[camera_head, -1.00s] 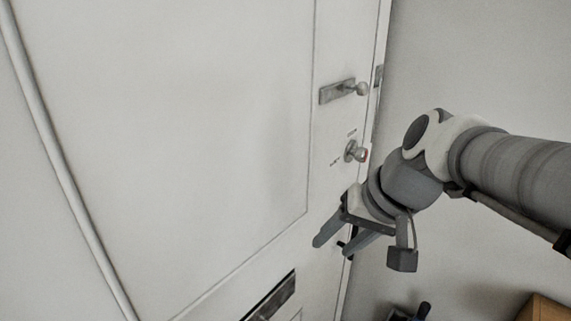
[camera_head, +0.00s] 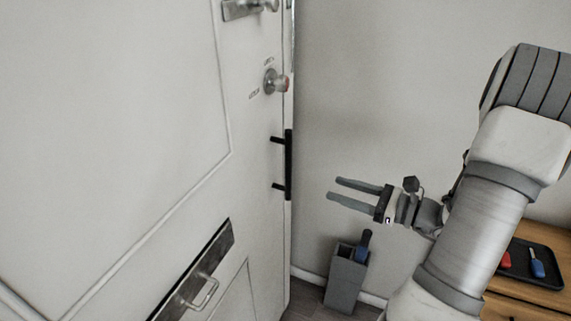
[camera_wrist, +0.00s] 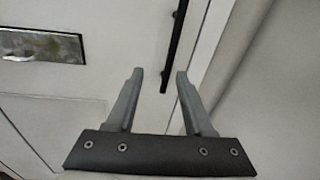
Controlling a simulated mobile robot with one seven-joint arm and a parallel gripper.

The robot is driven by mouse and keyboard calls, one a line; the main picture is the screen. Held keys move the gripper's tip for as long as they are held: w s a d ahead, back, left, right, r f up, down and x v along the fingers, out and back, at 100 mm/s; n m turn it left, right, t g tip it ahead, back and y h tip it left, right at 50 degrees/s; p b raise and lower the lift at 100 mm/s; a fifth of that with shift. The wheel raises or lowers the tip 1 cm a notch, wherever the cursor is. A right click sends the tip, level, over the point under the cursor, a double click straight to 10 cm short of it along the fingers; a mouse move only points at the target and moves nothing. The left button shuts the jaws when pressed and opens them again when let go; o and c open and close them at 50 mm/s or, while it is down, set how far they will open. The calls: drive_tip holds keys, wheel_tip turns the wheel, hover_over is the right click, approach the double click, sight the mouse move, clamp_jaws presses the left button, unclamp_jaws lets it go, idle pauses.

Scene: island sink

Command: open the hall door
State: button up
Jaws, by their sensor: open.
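The white hall door (camera_head: 120,120) fills the left of the head view. A vertical black bar handle (camera_head: 289,165) is fixed near its right edge, below a round knob (camera_head: 271,82). My gripper (camera_head: 334,188) is open and empty, to the right of the handle in the picture, with its fingers pointing left towards it. In the wrist view the black handle (camera_wrist: 175,45) stands beyond the fingertips (camera_wrist: 159,72), nearer the right finger. No contact with the handle shows. I cannot tell whether the door is ajar.
A metal letter plate with a pull (camera_head: 200,285) is low on the door. A grey bin (camera_head: 345,280) with a blue-handled item stands by the wall below my gripper. A wooden cabinet with a black tray (camera_head: 532,264) is at the lower right.

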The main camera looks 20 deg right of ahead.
drive_tip(key=d+f+m+t, duration=0.1)
drive_tip(key=d+m, duration=0.1)
drive_tip(key=h+b, duration=0.1)
hover_over(288, 188)
drive_tip(key=shift+w+d, duration=0.15)
drive_tip(key=shift+w, duration=0.25)
clamp_jaws()
idle(1.4)
